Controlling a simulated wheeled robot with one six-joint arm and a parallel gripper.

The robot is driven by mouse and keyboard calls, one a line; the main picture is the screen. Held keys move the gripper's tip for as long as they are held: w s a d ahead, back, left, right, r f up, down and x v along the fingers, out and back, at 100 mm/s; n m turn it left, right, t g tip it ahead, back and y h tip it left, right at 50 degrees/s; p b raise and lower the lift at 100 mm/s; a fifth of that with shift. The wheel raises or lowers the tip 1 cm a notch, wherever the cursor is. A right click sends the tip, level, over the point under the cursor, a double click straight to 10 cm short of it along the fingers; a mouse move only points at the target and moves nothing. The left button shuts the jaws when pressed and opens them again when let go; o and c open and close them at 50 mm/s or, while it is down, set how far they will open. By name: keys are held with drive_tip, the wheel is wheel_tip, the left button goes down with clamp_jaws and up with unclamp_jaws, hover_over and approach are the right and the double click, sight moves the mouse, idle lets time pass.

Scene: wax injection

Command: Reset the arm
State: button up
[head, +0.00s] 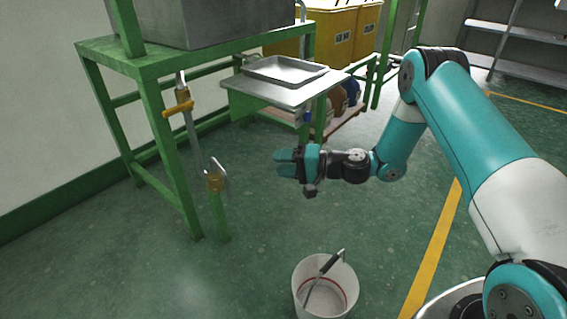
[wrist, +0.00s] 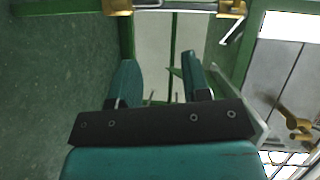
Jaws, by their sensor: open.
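My gripper (head: 284,162) is at the middle of the head view, at the end of my teal and white arm. It points left and hangs in free air above the green floor, in front of the green metal stand. In the wrist view my gripper (wrist: 158,80) shows two teal fingers standing apart with nothing between them. No object touches it.
A white bucket (head: 297,279) with a ladle-like tool (head: 322,277) stands on the floor below. A green stand (head: 165,62) with brass valves (head: 177,108) is at left. A metal tray (head: 284,70) rests on a shelf behind my gripper.

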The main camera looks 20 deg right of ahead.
drive_tip(key=s+a+r+n+g+h+p, duration=0.2)
drive_tip(key=s+a+r+n+g+p, duration=0.15)
drive_tip(key=s+r, duration=0.4)
drive_tip(key=s+a+r+n+g+h+p, duration=0.2)
drive_tip(key=s+a+r+n+g, duration=0.25)
drive_tip(key=r, duration=0.65)
drive_tip(key=s+d+r+n+h+p, duration=0.25)
drive_tip(key=s+r, duration=0.35)
drive_tip(key=s, duration=0.5)
drive_tip(key=s+d+r+n+h+p, duration=0.1)
drive_tip(key=s+d+r+h+p, duration=0.25)
drive_tip(key=s+r, duration=0.45)
wheel_tip(320, 180, up, 34)
drive_tip(key=s+p, duration=0.1)
drive_tip(key=p, duration=3.5)
drive_tip(key=shift+s+a+r+p, duration=0.2)
drive_tip(key=shift+s+a+p, duration=0.1)
drive_tip(key=shift+s+a, duration=0.1)
drive_tip(key=shift+a, duration=0.1)
